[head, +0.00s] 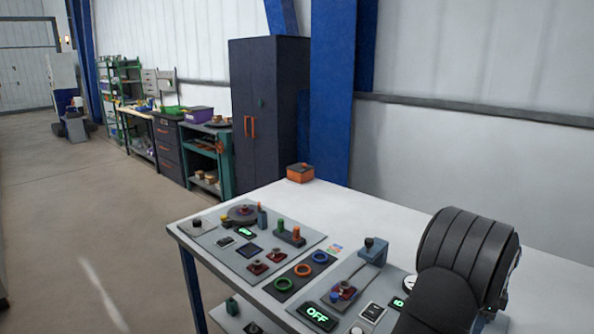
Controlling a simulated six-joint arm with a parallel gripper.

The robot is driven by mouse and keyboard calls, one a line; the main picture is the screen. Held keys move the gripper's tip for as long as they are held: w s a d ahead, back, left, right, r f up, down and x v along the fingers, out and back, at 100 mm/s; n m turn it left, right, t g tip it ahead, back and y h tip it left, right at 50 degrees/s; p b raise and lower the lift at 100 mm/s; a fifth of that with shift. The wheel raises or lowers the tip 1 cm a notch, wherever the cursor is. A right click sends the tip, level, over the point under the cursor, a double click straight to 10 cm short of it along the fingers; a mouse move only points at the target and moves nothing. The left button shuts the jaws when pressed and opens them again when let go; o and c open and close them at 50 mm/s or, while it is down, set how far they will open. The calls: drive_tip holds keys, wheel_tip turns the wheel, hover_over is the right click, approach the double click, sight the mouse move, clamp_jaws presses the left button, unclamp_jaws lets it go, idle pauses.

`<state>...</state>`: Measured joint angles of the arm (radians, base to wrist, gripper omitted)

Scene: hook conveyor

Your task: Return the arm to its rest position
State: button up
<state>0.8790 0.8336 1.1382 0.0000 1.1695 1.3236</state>
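A thick black ribbed part of my own arm fills the lower right of the head view, over the right part of the table. The end of my arm is outside the picture or hidden behind this part, so my gripper and its fingers do not show. I cannot see whether it holds anything.
A white table (395,213) carries grey control panels with knobs, levers and a green "OFF" display (317,316). Colored rings (302,269) lie on a dark plate. An orange box (300,172) sits at the back corner. The table's back middle is clear; a dark cabinet (268,110) stands behind.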

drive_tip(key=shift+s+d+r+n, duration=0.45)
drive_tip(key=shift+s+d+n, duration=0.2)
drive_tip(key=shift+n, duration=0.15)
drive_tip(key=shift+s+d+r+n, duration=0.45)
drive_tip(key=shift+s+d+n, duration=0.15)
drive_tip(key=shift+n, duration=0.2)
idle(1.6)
